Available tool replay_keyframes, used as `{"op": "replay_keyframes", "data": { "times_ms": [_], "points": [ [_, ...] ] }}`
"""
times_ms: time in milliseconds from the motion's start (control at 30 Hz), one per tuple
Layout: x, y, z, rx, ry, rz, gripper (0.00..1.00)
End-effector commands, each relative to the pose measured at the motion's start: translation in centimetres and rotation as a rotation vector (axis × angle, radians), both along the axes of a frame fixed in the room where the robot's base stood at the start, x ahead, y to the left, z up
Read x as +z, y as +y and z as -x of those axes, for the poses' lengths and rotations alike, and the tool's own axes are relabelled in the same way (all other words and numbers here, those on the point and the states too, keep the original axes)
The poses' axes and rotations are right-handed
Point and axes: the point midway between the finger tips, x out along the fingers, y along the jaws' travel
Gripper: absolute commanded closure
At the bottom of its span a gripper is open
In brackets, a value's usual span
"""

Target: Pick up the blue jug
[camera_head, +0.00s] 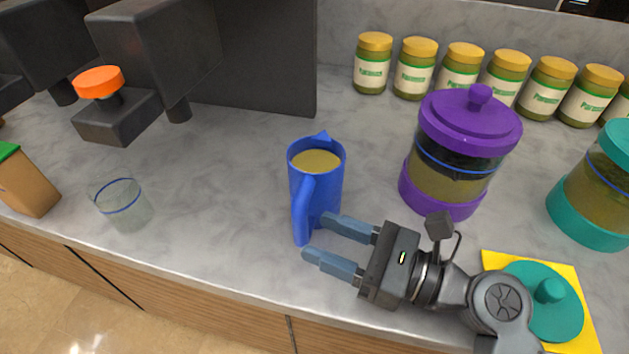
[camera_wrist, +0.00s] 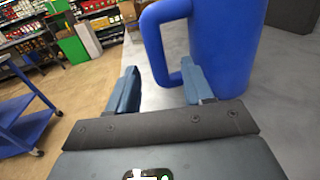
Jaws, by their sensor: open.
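The blue jug (camera_head: 327,190) stands upright on the grey counter, with a tan liquid near its top. Its handle (camera_head: 303,209) faces the front edge of the counter, toward the lower left. My gripper (camera_head: 317,237) is open, with its fingers pointing left at the lower part of the handle. In the wrist view the jug (camera_wrist: 226,45) fills the upper right and its handle (camera_wrist: 155,45) comes down close to the fingers. One blue finger (camera_wrist: 194,82) appears close to the handle loop; I cannot tell whether it touches. Nothing is held.
A purple-lidded container (camera_head: 462,150) stands right of the jug. A glass (camera_head: 124,205) stands to the left, near a dark machine (camera_head: 160,60). Several jars (camera_head: 462,68) line the back. A teal lid (camera_head: 545,300) lies on a yellow cloth (camera_head: 498,262) at the right front.

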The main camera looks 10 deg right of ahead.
Motion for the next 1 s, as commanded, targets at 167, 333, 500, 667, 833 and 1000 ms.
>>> {"op": "replay_keyframes", "data": {
  "times_ms": [167,333,500,667,833,1000],
  "points": [
    [0.4,2.3,-1.2,0.003,-0.001,-0.001,0.49],
    [0.2,3.9,-2.1,0.002,0.000,0.000,0.49],
    [0.1,4.2,-2.3,0.000,0.001,0.001,0.49],
    [0.1,4.2,-2.3,0.000,0.001,0.001,0.53],
    [0.1,4.2,-2.3,0.000,0.001,0.001,0.69],
    [0.1,4.1,-2.3,0.000,0.001,0.001,0.85]
  ]
}}
